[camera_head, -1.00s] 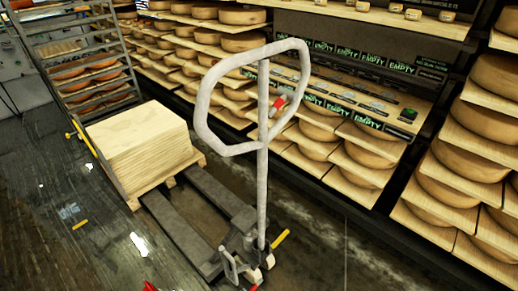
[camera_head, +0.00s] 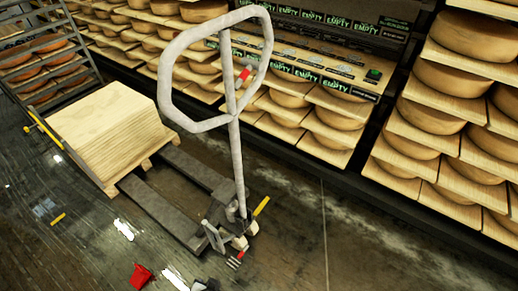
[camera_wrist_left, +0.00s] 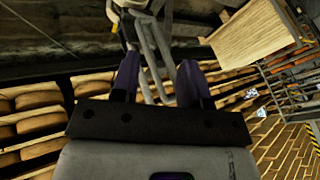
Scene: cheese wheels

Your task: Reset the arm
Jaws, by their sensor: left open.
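My left gripper (camera_wrist_left: 158,78) shows in the left wrist view. Its two dark purple fingers stand apart with nothing between them. Beyond the fingers are grey bars that look like the pallet jack. In the head view the grey pallet jack (camera_head: 238,170) stands on the floor with its looped handle upright. No gripper can be made out clearly in the head view, and my right gripper is not seen in either view.
A stack of pale boards (camera_head: 105,125) sits on a pallet by the jack's forks. Shelves of cheese wheels (camera_head: 405,155) line the back and right. A rack (camera_head: 40,60) stands at the left. A red object (camera_head: 141,276) lies low in front. Floor at lower right is clear.

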